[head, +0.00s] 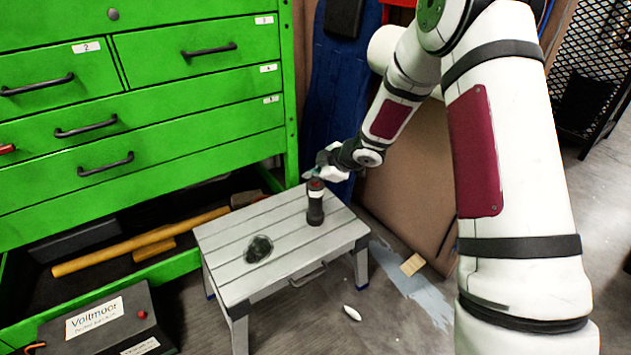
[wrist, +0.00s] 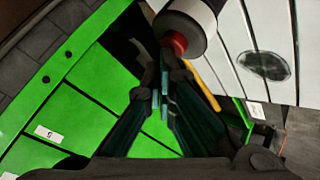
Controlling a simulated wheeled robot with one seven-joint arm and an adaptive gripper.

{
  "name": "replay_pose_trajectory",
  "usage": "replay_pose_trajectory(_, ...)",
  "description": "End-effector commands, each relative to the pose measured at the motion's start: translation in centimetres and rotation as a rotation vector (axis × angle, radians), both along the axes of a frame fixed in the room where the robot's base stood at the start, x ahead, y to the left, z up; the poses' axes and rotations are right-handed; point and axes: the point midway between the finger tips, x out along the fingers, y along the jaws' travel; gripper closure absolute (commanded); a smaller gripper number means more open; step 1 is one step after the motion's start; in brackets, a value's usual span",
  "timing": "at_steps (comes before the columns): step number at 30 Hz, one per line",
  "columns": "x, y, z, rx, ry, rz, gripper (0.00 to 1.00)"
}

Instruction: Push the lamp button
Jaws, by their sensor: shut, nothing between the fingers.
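The lamp (head: 315,208) is a dark cylinder with a red top (head: 315,184), standing upright on a small grey slatted table (head: 215,240). In the wrist view the lamp (wrist: 190,22) is at the top, with its red part (wrist: 174,45) facing the fingers. My gripper (head: 310,174) is just above the lamp's top in the head view. In the wrist view my gripper (wrist: 162,85) is shut and empty, its teal fingertips close to the red part. I cannot tell whether they touch it.
A dark glassy oval object (head: 258,249) lies on the table, left of the lamp. A green drawer cabinet (head: 150,100) stands behind at left. A black labelled box (head: 100,322) with a red button is on the floor at lower left.

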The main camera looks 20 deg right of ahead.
Motion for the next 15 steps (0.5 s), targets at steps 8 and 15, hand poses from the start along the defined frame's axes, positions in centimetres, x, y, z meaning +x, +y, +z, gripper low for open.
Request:
replay_pose_trajectory(8, 0.0, 0.0, 0.4, 0.0, 0.002, -0.001, 1.0)
replay_pose_trajectory(15, 0.0, 0.0, 1.7, 0.0, 0.001, -0.001, 1.0)
